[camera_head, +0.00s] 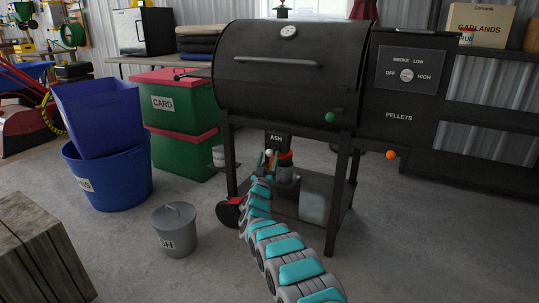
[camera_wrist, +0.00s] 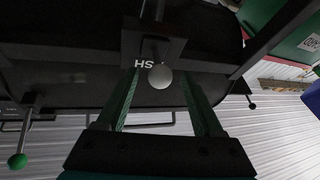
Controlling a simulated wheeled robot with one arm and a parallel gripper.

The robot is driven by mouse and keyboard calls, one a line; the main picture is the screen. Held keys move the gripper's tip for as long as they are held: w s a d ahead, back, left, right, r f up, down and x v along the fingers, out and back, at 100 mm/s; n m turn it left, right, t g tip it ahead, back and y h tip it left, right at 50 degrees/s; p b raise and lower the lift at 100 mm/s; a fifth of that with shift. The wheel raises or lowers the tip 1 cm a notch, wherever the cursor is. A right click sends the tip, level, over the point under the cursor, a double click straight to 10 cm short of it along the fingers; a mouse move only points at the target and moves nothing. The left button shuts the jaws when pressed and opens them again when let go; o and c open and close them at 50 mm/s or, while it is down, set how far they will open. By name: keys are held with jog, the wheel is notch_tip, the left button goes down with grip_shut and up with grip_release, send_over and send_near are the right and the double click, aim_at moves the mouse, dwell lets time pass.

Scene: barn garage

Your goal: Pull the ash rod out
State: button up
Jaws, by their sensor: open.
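The ash rod shows as a pale round knob (camera_wrist: 160,77) on a short dark stem under the smoker's barrel, beside the ASH label (camera_head: 276,138). In the head view the knob (camera_head: 269,153) is small, just below that label. My gripper (camera_wrist: 161,85) has two green fingers spread apart, one on each side of the knob in the wrist view, with gaps showing on both sides. In the head view my gripper (camera_head: 267,161) is right at the knob, partly hidden by my arm. I cannot tell how deep the knob sits between the fingers.
The black smoker (camera_head: 290,75) stands over my gripper, its legs on either side. A green knob (camera_head: 330,118) and an orange knob (camera_head: 390,154) stick out to the right. A grey lidded ash bin (camera_head: 175,232) stands on the floor at left. Open floor lies in front.

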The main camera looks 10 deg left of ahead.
jog(key=shift+x, duration=1.1)
jog(key=shift+w, duration=0.1)
grip_shut()
dwell(0.9)
